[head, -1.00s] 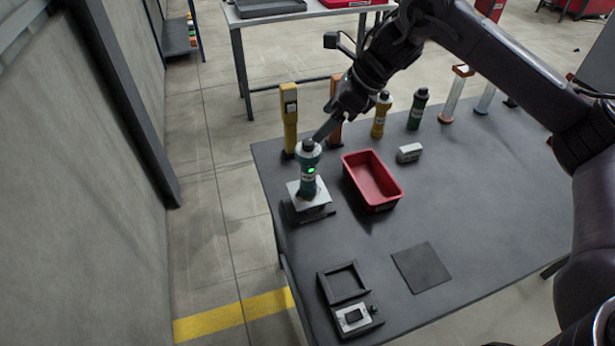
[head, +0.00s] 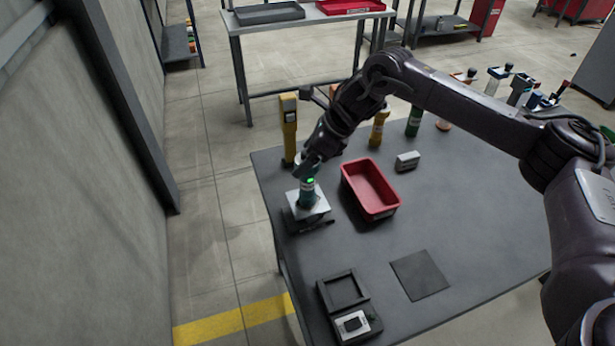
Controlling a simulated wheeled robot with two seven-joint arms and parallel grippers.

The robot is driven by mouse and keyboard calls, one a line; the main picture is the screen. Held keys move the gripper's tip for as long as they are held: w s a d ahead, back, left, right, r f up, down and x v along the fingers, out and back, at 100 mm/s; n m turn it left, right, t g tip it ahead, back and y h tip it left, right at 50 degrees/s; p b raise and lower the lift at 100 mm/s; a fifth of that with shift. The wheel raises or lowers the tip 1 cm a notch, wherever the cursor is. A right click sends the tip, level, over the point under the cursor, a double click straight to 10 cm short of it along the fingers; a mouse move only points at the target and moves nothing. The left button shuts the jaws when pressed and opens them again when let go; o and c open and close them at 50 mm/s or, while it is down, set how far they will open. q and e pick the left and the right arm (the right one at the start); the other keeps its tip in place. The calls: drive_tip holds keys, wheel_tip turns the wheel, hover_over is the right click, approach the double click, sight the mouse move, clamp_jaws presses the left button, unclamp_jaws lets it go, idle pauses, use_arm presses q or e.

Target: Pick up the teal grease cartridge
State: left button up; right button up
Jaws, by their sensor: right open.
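The teal grease cartridge (head: 307,194) stands upright on a small silver stand (head: 319,207) near the table's left edge. A green light glows on its side. My right gripper (head: 305,172) is over the top of the cartridge, coming down from the upper right, and hides its dark cap and upper part. Its jaws are open; I cannot tell from this view whether the fingers touch the cartridge. My left gripper is not in view.
A red bin (head: 370,188) stands just right of the stand. A yellow post (head: 289,130) rises behind it. A grey block (head: 407,161), a yellow bottle (head: 379,127) and a green bottle (head: 414,121) stand farther right. A dark square mat (head: 419,272) lies in front.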

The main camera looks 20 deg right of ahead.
drive_tip(key=shift+r, duration=0.1)
drive_tip(key=c, duration=1.5)
